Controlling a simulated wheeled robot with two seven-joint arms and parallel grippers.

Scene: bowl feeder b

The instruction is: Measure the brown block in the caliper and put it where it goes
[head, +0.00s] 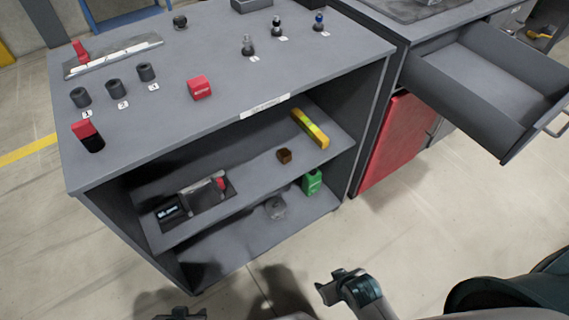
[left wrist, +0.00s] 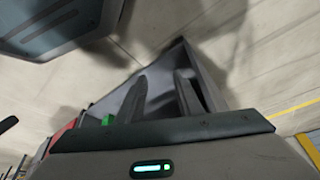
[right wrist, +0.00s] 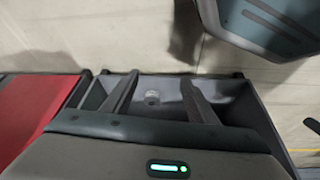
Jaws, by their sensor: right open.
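The small brown block (head: 285,156) sits on the middle shelf of the grey workbench, right of the shelf's centre. The caliper (head: 203,193), with a lit display (head: 168,211) and a red part, lies on a dark pad on the same shelf, to the left of the block. My left gripper (head: 182,315) shows only at the bottom edge of the head view; its fingers (left wrist: 158,92) are apart and empty. My right gripper (head: 330,284) is in front of the bench, clear of the shelves, open and empty; its fingers (right wrist: 158,98) are apart in the right wrist view.
A yellow-green bar (head: 310,128) lies right of the block, and a green bottle (head: 312,182) stands below. An open drawer (head: 490,85) juts out at right.

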